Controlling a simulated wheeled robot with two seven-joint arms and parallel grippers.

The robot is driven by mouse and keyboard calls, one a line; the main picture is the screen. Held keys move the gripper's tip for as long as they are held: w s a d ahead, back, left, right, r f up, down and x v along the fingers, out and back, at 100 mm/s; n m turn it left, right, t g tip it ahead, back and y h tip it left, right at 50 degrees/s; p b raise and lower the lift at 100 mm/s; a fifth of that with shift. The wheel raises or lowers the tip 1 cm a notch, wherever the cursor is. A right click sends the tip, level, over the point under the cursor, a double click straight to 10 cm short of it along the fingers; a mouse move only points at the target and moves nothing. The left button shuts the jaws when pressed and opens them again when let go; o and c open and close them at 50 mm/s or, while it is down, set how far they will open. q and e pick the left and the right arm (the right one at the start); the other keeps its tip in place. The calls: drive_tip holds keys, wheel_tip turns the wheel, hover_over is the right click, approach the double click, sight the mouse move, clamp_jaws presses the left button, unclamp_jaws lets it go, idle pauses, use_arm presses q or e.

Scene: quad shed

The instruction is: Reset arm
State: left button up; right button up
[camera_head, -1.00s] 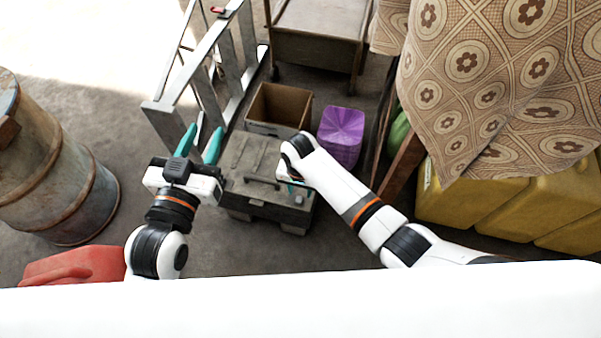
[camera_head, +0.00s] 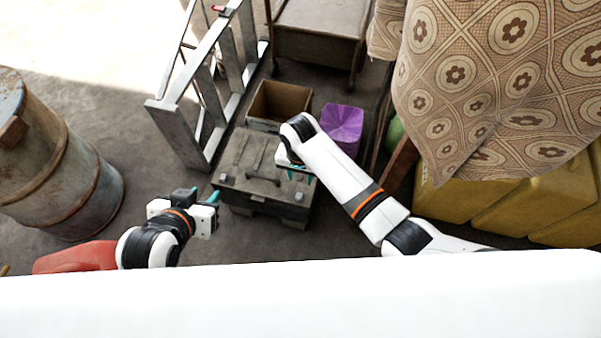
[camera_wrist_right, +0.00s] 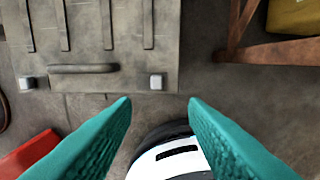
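My left gripper (camera_head: 204,194) is at the lower left in the head view, left of the grey toolbox. Its teal fingertips show apart, with nothing seen between them. My right gripper (camera_head: 297,174) is over the right part of the toolbox (camera_head: 240,182), partly hidden by its own wrist. In the right wrist view my right gripper (camera_wrist_right: 158,103) has its two teal fingers wide apart and empty. The toolbox lid (camera_wrist_right: 125,35) with its handle and latches lies beyond the fingers, left of centre.
A cardboard box (camera_head: 279,103) and a purple bin (camera_head: 342,128) stand behind the toolbox. A ladder (camera_head: 180,127) leans behind left, a rusty barrel (camera_head: 65,165) stands at left, a red container (camera_head: 75,257) lower left. Yellow containers (camera_head: 540,205) and a patterned cloth (camera_head: 480,80) fill the right.

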idle(0.3)
